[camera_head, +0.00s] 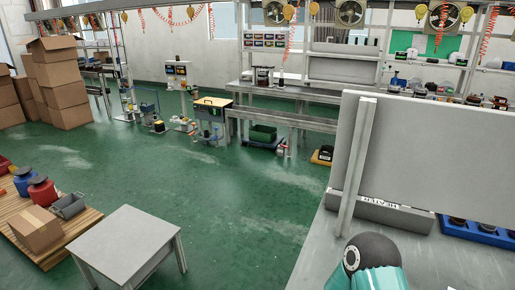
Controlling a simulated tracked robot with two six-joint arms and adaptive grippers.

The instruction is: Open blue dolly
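A low blue dolly (266,145) stands on the green floor under the long bench in the middle distance, with a green crate (263,132) on it. To its left is a blue cabinet or cart (208,115) with a light wooden top; its wheels and any drawer or door are too small to make out. I cannot tell which of the two is the task's blue dolly, nor whether either is open. Neither of my grippers is in view; only a teal and black part of my arm shows at the bottom right.
A grey bench with an upright panel (435,150) blocks the right side. A grey table (128,243) and a wooden pallet (60,243) with a cardboard box and red containers stand at the lower left. Stacked cartons (62,85) stand behind. The green floor between (230,190) is clear.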

